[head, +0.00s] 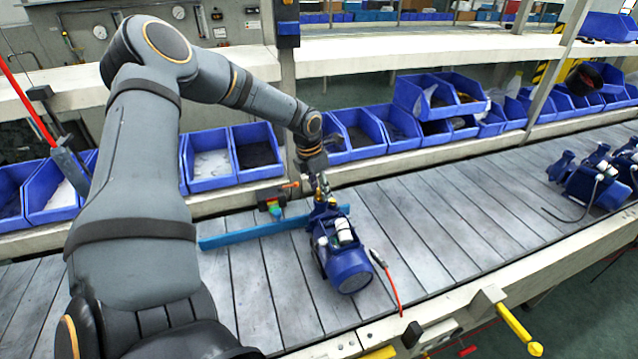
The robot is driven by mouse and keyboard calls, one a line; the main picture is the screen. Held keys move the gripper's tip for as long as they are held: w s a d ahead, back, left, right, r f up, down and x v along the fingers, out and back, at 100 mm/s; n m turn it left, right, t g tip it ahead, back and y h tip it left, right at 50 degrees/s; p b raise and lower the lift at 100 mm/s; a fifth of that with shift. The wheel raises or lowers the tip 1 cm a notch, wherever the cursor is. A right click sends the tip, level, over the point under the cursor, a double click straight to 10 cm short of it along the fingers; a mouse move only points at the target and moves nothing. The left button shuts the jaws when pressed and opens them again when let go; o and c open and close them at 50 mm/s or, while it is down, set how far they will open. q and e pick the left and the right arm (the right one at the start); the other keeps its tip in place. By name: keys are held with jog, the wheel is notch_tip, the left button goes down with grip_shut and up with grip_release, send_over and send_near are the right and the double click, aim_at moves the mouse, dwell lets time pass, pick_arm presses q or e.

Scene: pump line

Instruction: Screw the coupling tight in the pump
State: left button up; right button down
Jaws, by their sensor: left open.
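The blue pump (345,262) stands on the slatted conveyor in the middle of the head view, with a white cylindrical part on its upper side. My left gripper (322,186) is at the pump's far end, just above its brass-coloured fitting (325,204). The gripper is small in the picture and open. I cannot make out the coupling apart from the fitting, and I cannot tell whether the fingers touch it. My right gripper is not in view.
A blue bar (250,233) lies on the conveyor (440,215) left of the pump. Blue bins (210,172) line the back. More pumps (595,180) stand at the far right, with bare slats between.

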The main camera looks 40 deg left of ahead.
pick_arm(q)
jog(key=shift+r, duration=0.15)
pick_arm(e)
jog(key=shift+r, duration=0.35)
pick_arm(q)
jog(key=shift+f, duration=0.2)
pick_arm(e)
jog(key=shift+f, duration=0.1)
pick_arm(q)
jog(key=shift+w+b, duration=0.15)
jog(key=shift+b, duration=0.3)
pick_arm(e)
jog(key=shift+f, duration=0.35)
pick_arm(q)
jog(key=shift+r, duration=0.1)
grip_shut()
